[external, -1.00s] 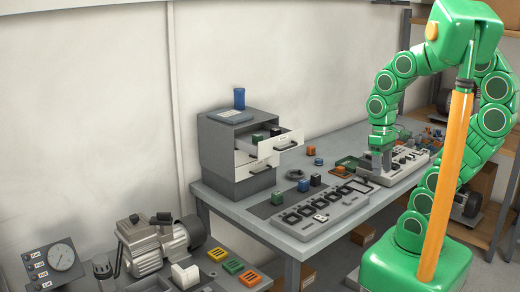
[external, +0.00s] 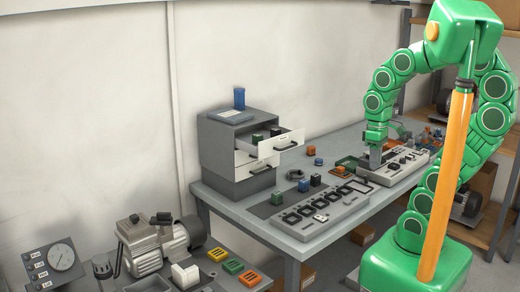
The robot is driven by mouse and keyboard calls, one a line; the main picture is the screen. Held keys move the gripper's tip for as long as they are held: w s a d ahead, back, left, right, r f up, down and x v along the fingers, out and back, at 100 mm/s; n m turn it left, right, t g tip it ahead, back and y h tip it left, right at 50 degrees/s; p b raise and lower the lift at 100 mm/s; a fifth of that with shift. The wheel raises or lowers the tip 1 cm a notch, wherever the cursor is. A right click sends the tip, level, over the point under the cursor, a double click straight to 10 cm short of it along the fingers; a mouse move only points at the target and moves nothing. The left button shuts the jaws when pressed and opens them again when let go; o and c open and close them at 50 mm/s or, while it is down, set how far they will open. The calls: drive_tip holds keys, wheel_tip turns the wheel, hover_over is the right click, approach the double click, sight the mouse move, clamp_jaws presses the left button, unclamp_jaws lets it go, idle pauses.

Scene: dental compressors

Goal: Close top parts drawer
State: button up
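The top parts drawer (external: 290,141) is pulled out of the grey drawer cabinet (external: 212,150) at the back left of the bench. It has a white front with a dark handle, and dark and green parts lie inside it. A lower drawer (external: 257,168) with a similar front also stands out, by less. My gripper (external: 374,165) points down over the bench, to the right of the cabinet and apart from the drawer, close to a grey device. Its fingers are too small to tell whether they are open or shut.
A blue cylinder (external: 239,98) stands on the cabinet. A grey tray with dark slots (external: 318,212), small blocks (external: 315,180) and a grey panel device (external: 402,163) lie on the bench. Some bench surface between drawer and gripper is clear. A compressor (external: 150,245) stands at lower left.

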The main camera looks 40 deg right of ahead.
sight(271, 133)
drive_tip(key=w+a+r+n+t, duration=0.1)
drive_tip(key=w+n, duration=0.1)
drive_tip(key=w, duration=0.1)
drive_tip(key=w+a+r+n+t+y, duration=0.1)
drive_tip(key=w+r+n, duration=0.1)
drive_tip(key=w+n, duration=0.1)
drive_tip(key=w+a+r+n+t, duration=0.1)
drive_tip(key=w+a+r+n, duration=0.1)
drive_tip(key=w, duration=0.1)
drive_tip(key=shift+w+n+y, duration=0.15)
drive_tip(key=shift+n+y, duration=0.15)
drive_tip(key=shift+n, duration=0.1)
clamp_jaws()
drive_tip(key=w+a+r+n+t+y, duration=0.2)
drive_tip(key=w+a+r+n+t, duration=0.15)
drive_tip(key=w+r+n, duration=0.3)
drive_tip(key=w+r+x, duration=0.1)
drive_tip(key=w+x, duration=0.1)
drive_tip(key=x, duration=1.1)
drive_tip(key=shift+w+r+g, duration=0.2)
drive_tip(key=shift+w+g, duration=0.1)
drive_tip(key=shift+g, duration=0.05)
drive_tip(key=shift+d, duration=0.15)
drive_tip(key=shift+w, duration=0.1)
drive_tip(key=w, duration=1.2)
drive_tip(key=shift+w, duration=0.65)
drive_tip(key=shift+w+r, duration=0.1)
